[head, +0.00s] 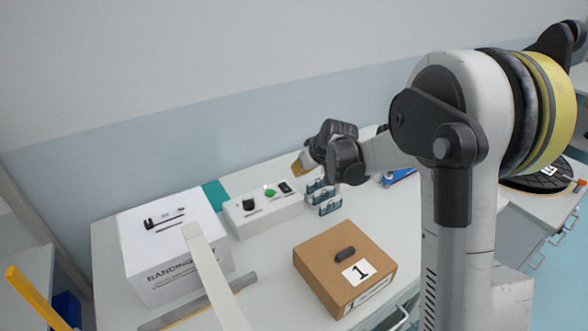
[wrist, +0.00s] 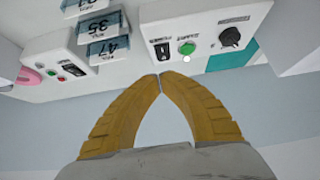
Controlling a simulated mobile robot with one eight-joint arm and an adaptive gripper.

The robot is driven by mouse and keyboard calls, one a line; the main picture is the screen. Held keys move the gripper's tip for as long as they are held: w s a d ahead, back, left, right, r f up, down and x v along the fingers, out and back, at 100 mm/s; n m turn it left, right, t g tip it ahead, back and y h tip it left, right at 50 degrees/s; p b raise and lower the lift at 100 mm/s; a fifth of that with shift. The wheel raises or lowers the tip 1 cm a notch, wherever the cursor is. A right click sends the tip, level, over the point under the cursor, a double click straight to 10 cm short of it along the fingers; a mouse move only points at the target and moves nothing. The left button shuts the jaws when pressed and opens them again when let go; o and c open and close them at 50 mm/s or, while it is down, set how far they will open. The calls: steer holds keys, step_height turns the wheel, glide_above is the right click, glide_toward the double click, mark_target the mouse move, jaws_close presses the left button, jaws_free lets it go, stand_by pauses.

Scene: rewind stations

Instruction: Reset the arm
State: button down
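My gripper (head: 297,169) is at the end of my raised arm, over the back of the white table (head: 265,258) in the head view. In the wrist view its two yellow fingers (wrist: 161,75) meet at the tips, with nothing between them. The white control box (head: 262,213) stands below and left of it in the head view. The box has a black knob (wrist: 231,38), a green button (wrist: 187,48) and a black rocker switch (wrist: 163,50). The gripper appears apart from the box.
A brown carton (head: 325,252) marked 1 carries a small dark object (head: 345,253). A white box lettered BANDING (head: 152,260) stands at the left. Blue numbered holders (head: 320,195) stand beside the control box. A second white box (wrist: 45,75) shows in the wrist view. A pale post rises in front.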

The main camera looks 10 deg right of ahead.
steer(key=shift+s+d+r, duration=0.1)
steer(key=shift+s+r, duration=0.25)
steer(key=shift+s, duration=0.05)
steer(key=s+a+r+m+h, duration=0.1)
steer(key=s+r, duration=0.4)
steer(key=s, duration=0.4)
steer(key=s+a+r+m, duration=0.1)
steer(key=s+r, duration=0.4)
steer(key=s, duration=0.3)
steer(key=s+f+m+h, duration=0.1)
steer(key=s+f, duration=0.1)
steer(key=s, duration=1.6)
steer(key=shift+s+f+m, duration=0.15)
steer(key=shift+f+m, duration=0.05)
steer(key=shift+m, duration=0.1)
